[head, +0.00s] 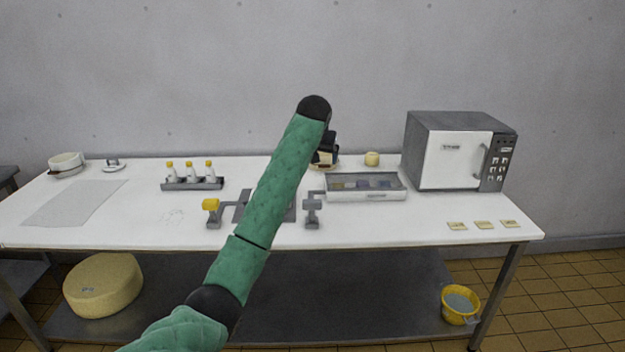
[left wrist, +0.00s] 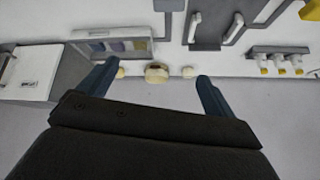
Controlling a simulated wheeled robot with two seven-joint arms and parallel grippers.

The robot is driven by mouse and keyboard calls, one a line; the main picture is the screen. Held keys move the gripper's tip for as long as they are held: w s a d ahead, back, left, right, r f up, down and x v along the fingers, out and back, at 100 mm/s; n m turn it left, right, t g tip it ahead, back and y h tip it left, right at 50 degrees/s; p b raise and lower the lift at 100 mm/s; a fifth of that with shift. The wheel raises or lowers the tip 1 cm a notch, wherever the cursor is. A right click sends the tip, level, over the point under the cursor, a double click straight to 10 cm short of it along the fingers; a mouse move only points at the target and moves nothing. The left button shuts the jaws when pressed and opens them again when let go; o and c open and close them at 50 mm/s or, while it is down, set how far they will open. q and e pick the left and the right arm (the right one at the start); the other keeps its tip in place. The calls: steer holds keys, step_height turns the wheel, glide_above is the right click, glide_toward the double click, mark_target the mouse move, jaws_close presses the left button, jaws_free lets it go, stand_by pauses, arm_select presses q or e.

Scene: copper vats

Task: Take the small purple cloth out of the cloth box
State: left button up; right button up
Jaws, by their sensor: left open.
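The cloth box (head: 366,196) is a shallow pale tray with a clear-looking top area, right of the middle of the table; it also shows in the left wrist view (left wrist: 147,33). Several folded patches lie inside, yellowish and bluish to purplish. Which one is the small purple cloth I cannot tell. My left gripper (head: 326,152) is behind the box's left end, near the wall side, partly hidden by my arm. In the left wrist view its two fingers (left wrist: 155,88) are spread apart with nothing held between them. My right gripper is in neither view.
A microwave (head: 452,150) stands right of the box. A small yellow pot (head: 372,159) stands behind it. A grey stand (head: 312,210) is left of the box. A rack of white bottles (head: 192,182) is further left. Three yellowish cards (head: 484,225) lie front right.

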arm_select(q)
steer(key=n+g, duration=0.2)
glide_toward(312, 201)
step_height(312, 201, up, 2)
steer(key=shift+n+y, duration=0.3)
steer(key=shift+n, duration=0.3)
steer(key=x, duration=1.1)
steer(key=shift+s+d+f, duration=0.25)
steer(key=shift+s, duration=0.1)
steer(key=c, duration=1.1)
steer(key=shift+o, duration=0.2)
